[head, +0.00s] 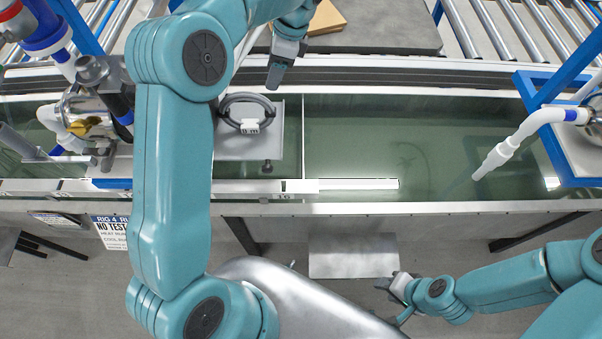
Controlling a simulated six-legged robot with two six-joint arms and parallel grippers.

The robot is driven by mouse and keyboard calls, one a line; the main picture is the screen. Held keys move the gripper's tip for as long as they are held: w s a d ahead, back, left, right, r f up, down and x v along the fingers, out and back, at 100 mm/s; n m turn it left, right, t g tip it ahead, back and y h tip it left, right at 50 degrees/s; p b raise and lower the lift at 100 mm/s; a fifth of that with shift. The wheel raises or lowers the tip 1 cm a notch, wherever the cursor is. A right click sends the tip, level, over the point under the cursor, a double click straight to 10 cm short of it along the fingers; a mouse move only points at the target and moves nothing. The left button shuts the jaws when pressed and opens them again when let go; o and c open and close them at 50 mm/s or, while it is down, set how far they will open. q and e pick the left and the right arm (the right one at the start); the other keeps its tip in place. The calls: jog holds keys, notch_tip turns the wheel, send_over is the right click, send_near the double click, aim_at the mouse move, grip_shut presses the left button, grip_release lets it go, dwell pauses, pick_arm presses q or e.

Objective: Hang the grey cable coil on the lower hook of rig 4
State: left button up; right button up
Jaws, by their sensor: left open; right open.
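A dark grey cable coil (233,101) with a white tag or plug (250,126) is at a light grey plate (230,147) over the tank. I cannot tell whether it lies on the plate or hangs from something. A small dark peg (267,167) sticks out at the plate's lower edge; I cannot tell if it is a hook. My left gripper (275,76) is open and empty, just above and right of the coil in the picture, apart from it. My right gripper (393,290) is open and empty, low over the floor side.
A long tank of greenish water (400,140) runs across. A rig 4 sign (110,232) hangs at left. Pipes and valves (88,110) stand at left, a white nozzle (510,150) and blue frame (540,95) at right. A roller conveyor (490,30) lies behind, with a cardboard piece (325,18).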

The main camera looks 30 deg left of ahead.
pick_arm(q)
jog(key=s+d+f+n+h, duration=0.1)
jog(key=s+d+f, duration=0.2)
jog(key=f, duration=0.4)
jog(key=s+d+f+n+h, duration=0.1)
jog(key=s+d+f+h, duration=0.1)
jog(key=d+f, duration=0.4)
jog(key=s+d+f+n+h, duration=0.1)
jog(key=s+d+f, duration=0.3)
jog(key=f, duration=0.5)
jog(key=shift+s+d+f+g+h, duration=0.25)
jog(key=shift+s+d+g+h, duration=0.05)
jog(key=shift+s, duration=0.2)
jog(key=s+d+f+n+t+h, duration=0.1)
jog(key=s+d+f+n, duration=0.2)
jog(key=s+n, duration=0.2)
jog(key=s+d+f+n+t+h, duration=0.1)
jog(key=s+d+f+n, duration=0.3)
jog(key=s, duration=0.4)
jog(key=shift+s+f+n+t, duration=0.15)
jog(key=shift+n+t, duration=0.15)
jog(key=shift+n, duration=0.5)
jog(key=shift+s+n, duration=0.4)
jog(key=shift+c, duration=0.3)
jog(key=shift+w, duration=0.15)
